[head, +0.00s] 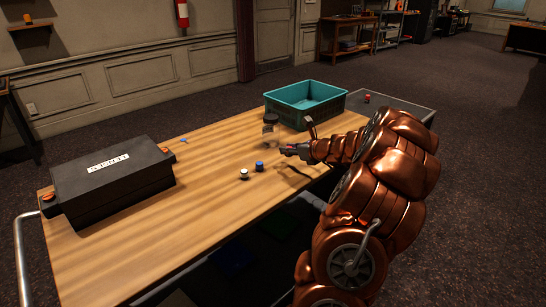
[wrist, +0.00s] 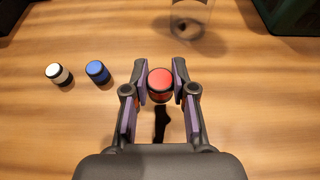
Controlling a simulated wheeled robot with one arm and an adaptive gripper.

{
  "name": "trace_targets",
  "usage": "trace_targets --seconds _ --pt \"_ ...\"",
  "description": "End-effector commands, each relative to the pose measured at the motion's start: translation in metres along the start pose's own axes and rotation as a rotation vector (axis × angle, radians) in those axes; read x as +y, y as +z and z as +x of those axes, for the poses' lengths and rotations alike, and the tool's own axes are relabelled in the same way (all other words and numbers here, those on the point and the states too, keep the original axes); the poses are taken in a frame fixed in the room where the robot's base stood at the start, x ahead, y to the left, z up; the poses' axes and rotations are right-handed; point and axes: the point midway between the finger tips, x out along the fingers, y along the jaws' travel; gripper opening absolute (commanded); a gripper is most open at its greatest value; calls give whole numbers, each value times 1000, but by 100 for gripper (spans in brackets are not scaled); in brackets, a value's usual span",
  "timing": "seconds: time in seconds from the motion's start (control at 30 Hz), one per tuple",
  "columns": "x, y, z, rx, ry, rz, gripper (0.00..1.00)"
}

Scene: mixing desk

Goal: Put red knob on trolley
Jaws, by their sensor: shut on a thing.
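My gripper (head: 288,150) is over the middle of a wooden tabletop (head: 215,150). In the wrist view my gripper (wrist: 160,80) is shut on the red knob (wrist: 160,84), a short red cylinder with a dark base, between its two fingertips. A shadow lies on the wood behind it; the knob looks raised, but its height is hard to tell. In the head view the knob is too small to make out clearly. A dark grey surface (head: 408,107) at the table's far right carries a small red thing (head: 367,98). I cannot tell which surface is the trolley.
A white knob (head: 244,174) and a blue knob (head: 259,166) stand left of my gripper. A clear glass with a dark top (head: 270,122) stands behind it, near a teal crate (head: 307,97). A black box (head: 112,178) occupies the left end. The front middle wood is clear.

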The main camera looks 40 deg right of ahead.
Motion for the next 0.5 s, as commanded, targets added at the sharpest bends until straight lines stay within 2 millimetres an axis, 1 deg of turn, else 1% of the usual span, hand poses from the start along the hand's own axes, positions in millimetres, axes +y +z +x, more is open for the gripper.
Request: trace_targets --seconds 0.03,0.13,0.2,0.37,0.47,0.5 --pt "7 2 10 1 4 -2 7" --pt "15 6 24 2 2 -1 7" --pt "19 8 30 1 1 -1 7" --pt "24 12 39 0 2 -2 7" --pt "30 14 48 0 4 -3 7" --pt "31 9 51 1 3 1 7"
